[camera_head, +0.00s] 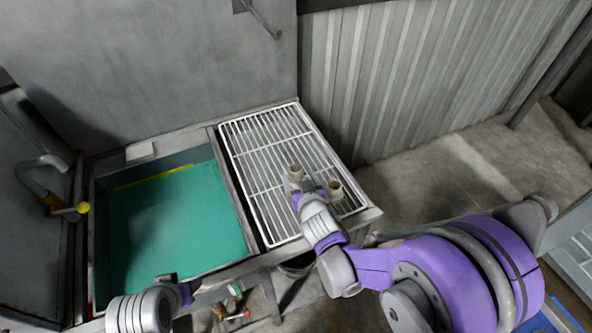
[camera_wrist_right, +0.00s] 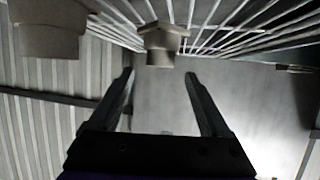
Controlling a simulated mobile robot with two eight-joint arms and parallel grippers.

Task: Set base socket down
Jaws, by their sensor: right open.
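Two beige-grey pipe-like sockets stand on the white wire rack (camera_head: 243,170). One socket (camera_head: 295,173) is near the rack's middle, and the other socket (camera_head: 335,190) is nearer its right edge. I cannot tell which is the base socket. My right gripper (camera_head: 308,188) is over the rack beside them. In the right wrist view its two fingers (camera_wrist_right: 160,80) are open with nothing between them. One flanged socket (camera_wrist_right: 162,42) shows just past the fingertips; a larger-looking one (camera_wrist_right: 50,28) is at upper left. My left gripper (camera_head: 178,287) is low at the left, its jaws unclear.
A sink basin with a green bottom (camera_head: 175,225) is left of the rack. A yellow-knobbed tap (camera_head: 82,208) stands at its left edge. A corrugated metal wall (camera_head: 400,80) rises behind the rack. Small items (camera_head: 232,305) lie below the front edge.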

